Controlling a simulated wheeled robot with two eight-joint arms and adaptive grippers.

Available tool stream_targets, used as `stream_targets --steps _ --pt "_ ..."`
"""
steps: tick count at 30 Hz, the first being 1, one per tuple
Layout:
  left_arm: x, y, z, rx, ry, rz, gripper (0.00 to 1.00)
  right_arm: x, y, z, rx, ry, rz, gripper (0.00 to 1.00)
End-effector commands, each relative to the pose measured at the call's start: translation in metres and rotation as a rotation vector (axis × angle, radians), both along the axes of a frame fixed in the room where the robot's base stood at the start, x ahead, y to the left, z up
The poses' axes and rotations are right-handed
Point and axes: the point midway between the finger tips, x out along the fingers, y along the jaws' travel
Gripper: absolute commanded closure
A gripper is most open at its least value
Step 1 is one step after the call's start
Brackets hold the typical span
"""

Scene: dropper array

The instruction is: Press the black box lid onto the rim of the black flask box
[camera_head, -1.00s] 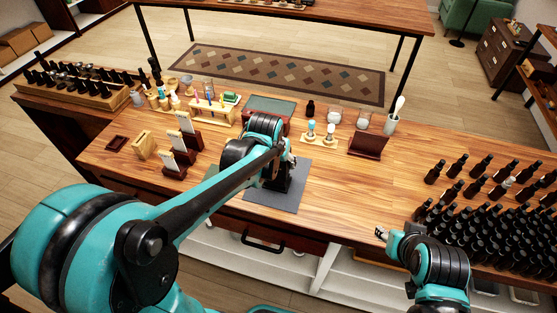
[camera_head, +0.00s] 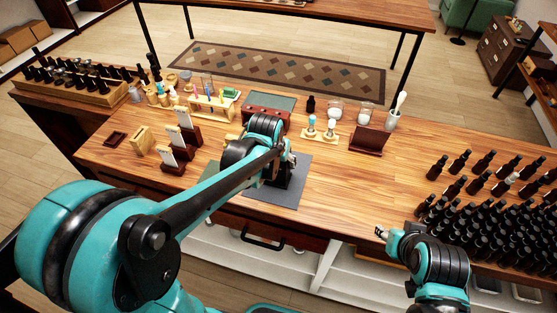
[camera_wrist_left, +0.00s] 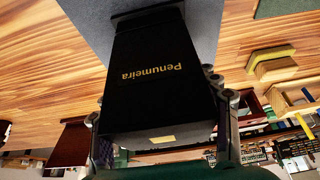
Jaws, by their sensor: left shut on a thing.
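My left gripper (camera_wrist_left: 160,128) is shut on the black box piece lettered "Penumeira" (camera_wrist_left: 150,75), with a finger on each side. A small gold label shows on its near end. The black box also shows in the head view (camera_head: 287,172), dark and mostly hidden behind my left arm, above the grey mat (camera_head: 288,194). The lid and flask box look like one black shape. I cannot make out a seam or tell whether the lid is fully down on the rim. My right gripper (camera_head: 380,232) is apart from the box, near the table's front edge, and appears empty.
A dark red tray (camera_head: 254,112) stands behind the box. A wooden stand with two small bottles (camera_head: 320,137) and a dark red holder (camera_head: 369,143) are to its right. Many dark bottles (camera_head: 470,225) crowd the right end. The front middle-right tabletop is clear.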

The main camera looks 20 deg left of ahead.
Motion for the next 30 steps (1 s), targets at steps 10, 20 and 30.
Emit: stream_targets --steps 10,20,30 --pt "0.0 0.0 -0.004 0.0 0.0 0.0 0.64 0.0 0.0 -0.003 0.0 0.0 0.0 0.6" --pt "0.0 0.0 -0.004 0.0 0.0 0.0 0.15 0.0 0.0 -0.003 0.0 0.0 0.0 0.6" --pt "-0.013 0.0 0.025 0.0 0.0 0.0 0.15 0.0 0.0 -0.003 0.0 0.0 0.0 0.6"
